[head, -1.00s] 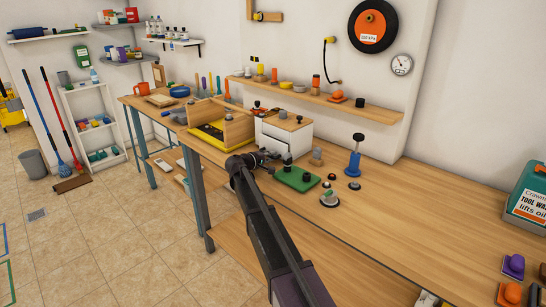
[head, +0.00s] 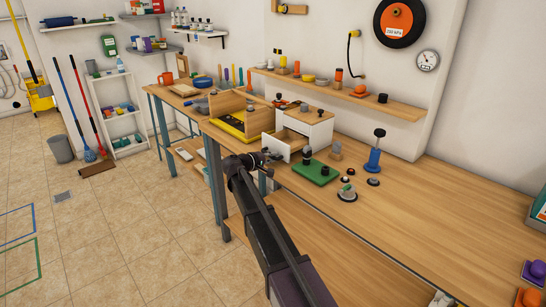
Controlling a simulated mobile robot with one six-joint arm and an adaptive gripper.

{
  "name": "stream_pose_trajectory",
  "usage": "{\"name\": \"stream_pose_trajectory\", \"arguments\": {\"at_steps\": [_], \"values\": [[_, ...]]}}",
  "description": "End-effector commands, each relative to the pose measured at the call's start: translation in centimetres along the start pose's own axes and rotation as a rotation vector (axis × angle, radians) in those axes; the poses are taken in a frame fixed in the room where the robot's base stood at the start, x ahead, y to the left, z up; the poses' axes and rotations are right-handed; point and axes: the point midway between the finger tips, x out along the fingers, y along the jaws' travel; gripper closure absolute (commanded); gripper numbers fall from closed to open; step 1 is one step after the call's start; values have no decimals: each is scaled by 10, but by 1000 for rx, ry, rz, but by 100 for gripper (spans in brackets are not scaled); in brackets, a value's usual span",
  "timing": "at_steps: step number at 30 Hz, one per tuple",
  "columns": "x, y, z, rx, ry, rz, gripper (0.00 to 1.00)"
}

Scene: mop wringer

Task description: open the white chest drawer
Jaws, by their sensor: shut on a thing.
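The small white chest (head: 318,133) with a wooden top stands on the long workbench. Its white drawer (head: 290,141) sticks out of the chest's front, toward the lower left, and its open inside shows. My gripper (head: 270,157) is at the drawer's front panel, shut on the drawer at its front. The handle and the fingertips are small and mostly hidden by the gripper, so the exact grip cannot be made out.
A wooden-sided tray with a yellow edge (head: 230,130) stands just left of the drawer. A blue plunger-like tool (head: 375,152) stands farther right.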

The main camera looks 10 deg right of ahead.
Motion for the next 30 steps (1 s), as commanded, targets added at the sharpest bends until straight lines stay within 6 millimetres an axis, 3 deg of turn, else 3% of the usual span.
{"name": "stream_pose_trajectory", "arguments": {"at_steps": [10,11,12,30], "values": [[8,1,8,4,-15,-4,100],[9,1,8,4,-15,-4,73],[10,1,8,4,-16,-3,66],[12,2,8,4,-16,0,66]]}}
